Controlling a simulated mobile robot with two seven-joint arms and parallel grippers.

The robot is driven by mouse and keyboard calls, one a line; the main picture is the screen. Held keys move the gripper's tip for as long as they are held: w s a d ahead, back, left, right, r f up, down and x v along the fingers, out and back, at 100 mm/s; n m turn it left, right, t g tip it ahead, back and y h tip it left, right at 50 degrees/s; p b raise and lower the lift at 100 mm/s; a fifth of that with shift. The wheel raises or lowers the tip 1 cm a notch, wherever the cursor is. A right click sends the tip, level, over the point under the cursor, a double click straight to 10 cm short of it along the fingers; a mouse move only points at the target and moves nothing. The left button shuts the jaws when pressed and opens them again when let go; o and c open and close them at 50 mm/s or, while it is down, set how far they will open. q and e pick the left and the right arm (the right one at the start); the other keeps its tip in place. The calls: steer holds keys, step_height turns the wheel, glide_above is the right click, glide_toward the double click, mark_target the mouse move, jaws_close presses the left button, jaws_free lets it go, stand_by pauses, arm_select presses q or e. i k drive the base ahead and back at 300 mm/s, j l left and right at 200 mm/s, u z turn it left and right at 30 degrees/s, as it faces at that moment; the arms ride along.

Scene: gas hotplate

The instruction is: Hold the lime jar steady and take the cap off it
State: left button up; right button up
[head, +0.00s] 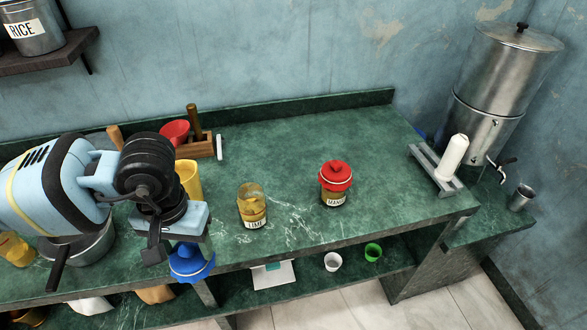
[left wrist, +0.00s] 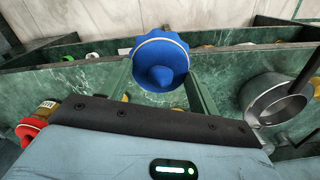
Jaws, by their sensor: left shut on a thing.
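The lime jar (head: 252,208) stands upright on the green counter, a glass jar with yellowish contents and a "LIME" label. Its top is uncovered and no gripper touches it. My left gripper (head: 188,244) is to the left of the jar, at the counter's front edge. It is shut on a blue cap (head: 191,264) with a knob, which also shows in the left wrist view (left wrist: 160,62). The gripper's fingers are mostly hidden behind its body. My right gripper is in neither view.
A mango jar (head: 335,186) with a red cap stands right of the lime jar. A yellow cup (head: 189,177) and wooden box (head: 200,149) are behind my left gripper. A metal pot (head: 92,246) is at left. The counter's right half is mostly clear.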

mark_target(251, 204)
steer(key=i+l+u, duration=0.2)
steer(key=i+l, duration=0.2)
steer(key=i+l+u, duration=0.45)
steer(key=i+l, duration=0.2)
steer(key=l, duration=0.35)
